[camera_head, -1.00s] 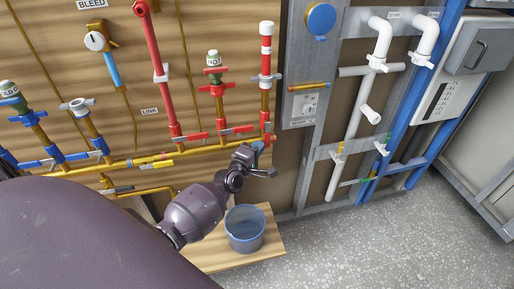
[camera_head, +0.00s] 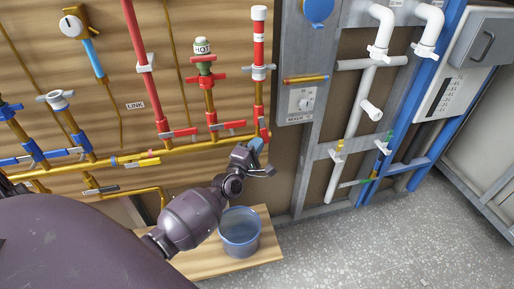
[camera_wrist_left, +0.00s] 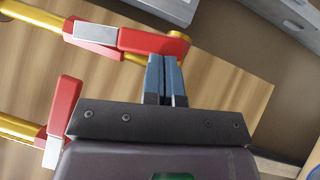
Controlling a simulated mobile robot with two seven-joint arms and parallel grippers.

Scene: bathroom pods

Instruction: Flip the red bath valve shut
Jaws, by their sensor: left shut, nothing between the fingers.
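Several red valve levers sit along the brass pipe, and no readable label tells which is the bath one. The red lever (camera_head: 263,135) at the right end is closest to my left gripper (camera_head: 257,145). In the left wrist view this lever (camera_wrist_left: 152,41) has a red grip and a silver section. My left gripper (camera_wrist_left: 164,58) is shut and empty, its blue-grey fingertips just below the lever's right end. I cannot tell whether they touch. A second red lever (camera_wrist_left: 63,105) stands at the left of the wrist view. My right gripper is not in view.
A blue-grey bucket (camera_head: 239,233) stands on a wooden board below my left arm. Brass pipe (camera_head: 205,143) runs leftward along the panel. A grey metal frame and white pipes (camera_head: 350,130) stand to the right. Grey speckled floor (camera_head: 380,245) is open at the lower right.

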